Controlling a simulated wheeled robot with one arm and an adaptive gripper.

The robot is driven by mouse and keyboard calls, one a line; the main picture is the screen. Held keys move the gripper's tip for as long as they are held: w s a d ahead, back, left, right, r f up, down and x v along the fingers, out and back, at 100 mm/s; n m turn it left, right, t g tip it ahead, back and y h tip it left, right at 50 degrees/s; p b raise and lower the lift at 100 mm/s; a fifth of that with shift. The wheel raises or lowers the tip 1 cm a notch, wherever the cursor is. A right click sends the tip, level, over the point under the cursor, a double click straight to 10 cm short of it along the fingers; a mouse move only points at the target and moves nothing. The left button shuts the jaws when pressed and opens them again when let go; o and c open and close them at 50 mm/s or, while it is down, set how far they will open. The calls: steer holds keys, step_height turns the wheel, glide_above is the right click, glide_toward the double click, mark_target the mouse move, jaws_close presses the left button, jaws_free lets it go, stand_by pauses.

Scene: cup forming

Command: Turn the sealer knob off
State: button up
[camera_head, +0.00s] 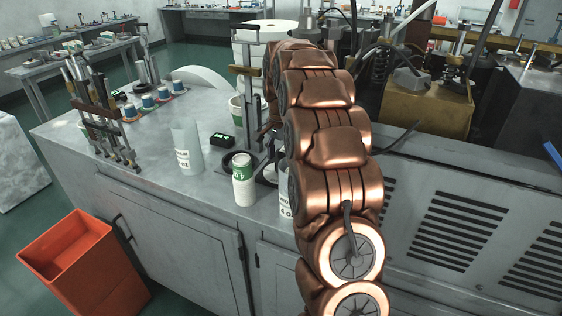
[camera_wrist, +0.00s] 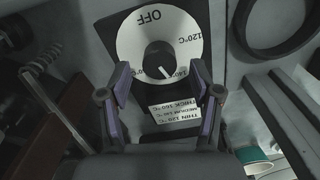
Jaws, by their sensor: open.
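The sealer knob (camera_wrist: 158,55) is a black knob at the middle of a round white dial (camera_wrist: 135,35) in the wrist view. The dial reads OFF at its upper edge, with temperature marks around it. A white pointer mark on the knob points down and slightly right, toward the temperature marks on the lower edge and away from OFF. My gripper (camera_wrist: 160,70) is open, with one finger at each lower side of the knob and gaps showing between. Whether the fingertips reach the knob's depth is hard to tell. In the head view my arm hides the gripper and knob.
A label (camera_wrist: 177,115) with thickness temperatures sits below the dial. A black ring (camera_wrist: 285,25) is at the upper right. In the head view, cups (camera_head: 243,180), a clear cylinder (camera_head: 187,148) and a green-lit display (camera_head: 221,140) stand on the bench (camera_head: 215,205) left of my arm.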

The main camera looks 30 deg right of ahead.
steer(key=shift+f+p, duration=0.3)
steer(key=shift+f, duration=1.05)
steer(key=shift+c, duration=0.3)
steer(key=c, duration=1.1)
steer(key=shift+n+b, duration=0.3)
